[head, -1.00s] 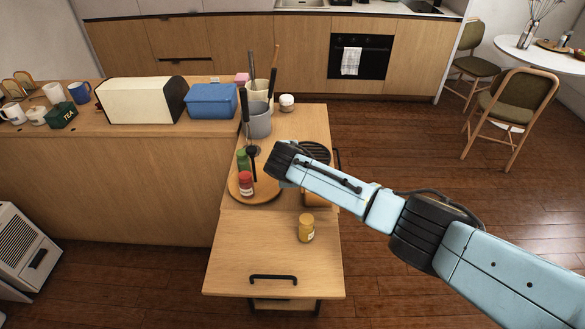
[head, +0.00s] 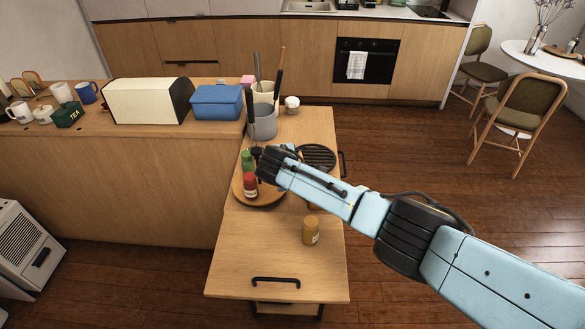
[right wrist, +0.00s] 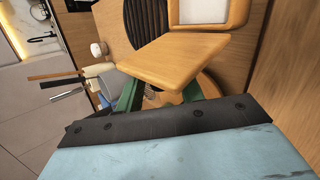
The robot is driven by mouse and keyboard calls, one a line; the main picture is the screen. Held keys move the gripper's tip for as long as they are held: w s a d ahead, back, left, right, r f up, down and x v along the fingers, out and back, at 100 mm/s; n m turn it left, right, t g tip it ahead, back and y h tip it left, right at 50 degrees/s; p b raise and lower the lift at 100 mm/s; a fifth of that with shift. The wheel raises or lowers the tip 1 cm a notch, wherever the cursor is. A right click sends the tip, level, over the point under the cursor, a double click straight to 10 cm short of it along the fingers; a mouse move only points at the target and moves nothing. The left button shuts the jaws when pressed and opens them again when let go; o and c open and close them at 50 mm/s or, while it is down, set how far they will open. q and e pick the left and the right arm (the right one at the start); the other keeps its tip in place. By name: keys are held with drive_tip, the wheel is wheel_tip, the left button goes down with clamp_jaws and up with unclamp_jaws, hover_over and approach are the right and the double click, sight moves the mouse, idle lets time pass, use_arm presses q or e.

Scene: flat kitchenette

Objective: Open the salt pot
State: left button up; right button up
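The salt pot looks to be the wooden box with a white inside (right wrist: 205,12) at the top of the right wrist view. A flat wooden lid (right wrist: 172,62) lies off to its near side, leaving the white inside uncovered. My right gripper (right wrist: 160,94) has green fingers, which show apart at the lid's near end. The lid hides their tips, so I cannot tell whether they grip it. In the head view my right gripper (head: 262,153) is over the round wooden tray (head: 262,201), and my arm mostly hides the salt pot. My left gripper is not in view.
A red-lidded jar (head: 250,184) and a green jar (head: 247,160) stand close by my gripper. A grey utensil pot (head: 263,122) and a small white pot (head: 291,104) are behind. A yellow jar (head: 311,230) stands in front. The table's near end (head: 250,255) is clear.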

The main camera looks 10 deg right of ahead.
idle(0.3)
drive_tip(key=shift+s+r, duration=0.15)
drive_tip(key=shift+s, duration=0.05)
drive_tip(key=p+v, duration=0.2)
drive_tip(key=v, duration=1.1)
